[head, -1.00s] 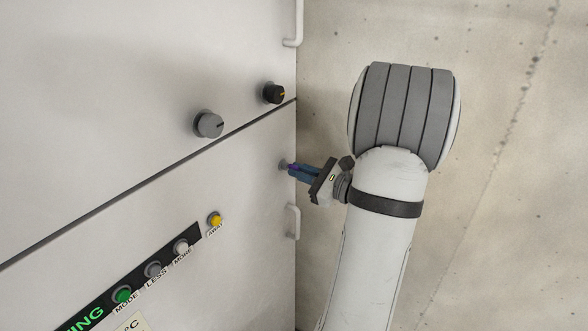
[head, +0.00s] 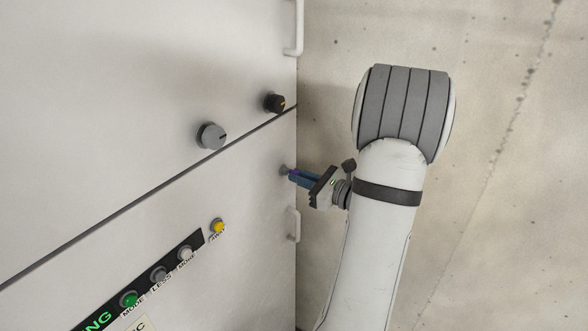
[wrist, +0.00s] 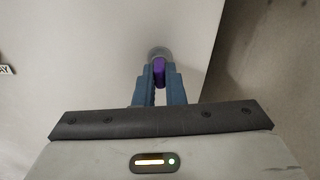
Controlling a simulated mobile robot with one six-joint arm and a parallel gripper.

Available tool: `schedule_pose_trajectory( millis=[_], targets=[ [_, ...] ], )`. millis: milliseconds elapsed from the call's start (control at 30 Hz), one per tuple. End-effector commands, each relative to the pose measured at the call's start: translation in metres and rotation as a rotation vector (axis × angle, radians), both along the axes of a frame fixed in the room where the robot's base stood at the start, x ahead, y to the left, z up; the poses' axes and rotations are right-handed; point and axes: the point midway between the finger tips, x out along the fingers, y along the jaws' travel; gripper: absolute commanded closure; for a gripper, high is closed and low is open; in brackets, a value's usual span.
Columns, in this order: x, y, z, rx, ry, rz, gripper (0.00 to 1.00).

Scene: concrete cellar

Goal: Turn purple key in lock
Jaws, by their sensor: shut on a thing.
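The purple key (wrist: 159,70) shows between the blue fingertips of my gripper (wrist: 158,82) in the wrist view. The grey round lock (wrist: 159,53) is just beyond it on the pale cabinet front. In the head view the lock (head: 284,170) sits near the cabinet's right edge, and my gripper (head: 298,178) reaches it from the right. A little of the purple key (head: 293,173) shows there. My gripper is shut on the key, which meets the lock. How deep the key sits is hidden.
A grey knob (head: 211,136) and a black knob (head: 274,102) are up and left of the lock. A handle (head: 293,224) is just below it. A button panel (head: 150,280) with a yellow button (head: 218,226) is lower left. A concrete wall (head: 500,200) stands at right.

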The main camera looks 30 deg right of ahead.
Motion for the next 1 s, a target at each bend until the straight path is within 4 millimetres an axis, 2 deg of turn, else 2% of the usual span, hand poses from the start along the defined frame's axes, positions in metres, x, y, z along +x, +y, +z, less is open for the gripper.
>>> schedule_pose_trajectory(
  millis=[33,767,800,1000],
  targets=[
    [0.0003,-0.0004,0.0045,0.021,0.006,-0.001,1.0],
    [0.0002,-0.0001,0.0042,0.137,0.054,0.0,1.0],
    [0.0002,-0.0001,0.0017,0.138,0.053,0.0,0.88],
    [0.0,0.0,0.0007,0.136,0.054,0.0,0.71]
  ],
)
